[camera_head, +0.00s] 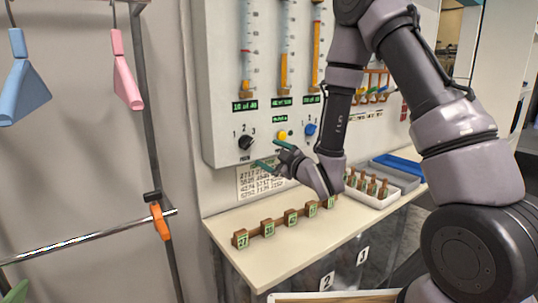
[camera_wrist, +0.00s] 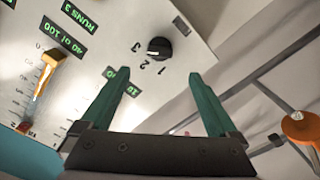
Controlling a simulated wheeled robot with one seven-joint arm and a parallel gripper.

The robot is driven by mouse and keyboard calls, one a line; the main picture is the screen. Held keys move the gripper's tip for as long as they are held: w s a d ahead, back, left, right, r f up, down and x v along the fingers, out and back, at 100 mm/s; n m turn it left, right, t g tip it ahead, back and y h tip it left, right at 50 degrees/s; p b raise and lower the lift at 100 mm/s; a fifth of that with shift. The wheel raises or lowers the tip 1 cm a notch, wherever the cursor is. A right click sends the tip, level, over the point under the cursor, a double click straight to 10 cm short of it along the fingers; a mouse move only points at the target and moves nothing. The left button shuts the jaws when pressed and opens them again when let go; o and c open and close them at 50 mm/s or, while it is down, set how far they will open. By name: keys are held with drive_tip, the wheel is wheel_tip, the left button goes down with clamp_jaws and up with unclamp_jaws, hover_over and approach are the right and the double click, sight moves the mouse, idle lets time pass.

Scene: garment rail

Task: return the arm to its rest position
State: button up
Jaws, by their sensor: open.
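My gripper (camera_head: 272,155) is in the middle of the head view, in front of the panel's lower edge and above the pale shelf. Its two green fingers are spread apart with nothing between them; they show in the wrist view (camera_wrist: 157,105) too. My arm reaches in from the right and bends down at the elbow. The wrist view shows the panel upside down, with a black knob (camera_wrist: 159,48) beyond the fingertips. In the head view this black knob (camera_head: 246,142) sits left of a yellow and a blue knob. The fingers appear apart from the knobs.
The shelf (camera_head: 290,250) carries a row of numbered wooden blocks (camera_head: 268,228) and a grey tray (camera_head: 405,178). The white panel (camera_head: 215,80) stands close behind my gripper. At left is a metal rail (camera_head: 80,240) with an orange clip (camera_head: 160,222); blue and pink hangers (camera_head: 24,85) hang above.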

drive_tip(key=d+r+m+g+h, duration=0.2)
drive_tip(key=d+r+m+h, duration=0.7)
drive_tip(key=d+r, duration=0.55)
drive_tip(key=s+d+r+m+g, duration=0.1)
drive_tip(key=s+d+m+g, duration=0.1)
drive_tip(key=s, duration=0.6)
drive_tip(key=s+d+r+m+g, duration=0.1)
drive_tip(key=s+d+m, duration=0.3)
drive_tip(key=s, duration=0.4)
drive_tip(key=s+d+r+m+g, duration=0.2)
drive_tip(key=s+d+m, duration=0.1)
drive_tip(key=s, duration=0.5)
drive_tip(key=shift+s+r+m+g+y, duration=0.15)
drive_tip(key=shift+s+m+g+y, duration=0.2)
drive_tip(key=shift+m, duration=0.15)
drive_tip(key=shift+d, duration=0.1)
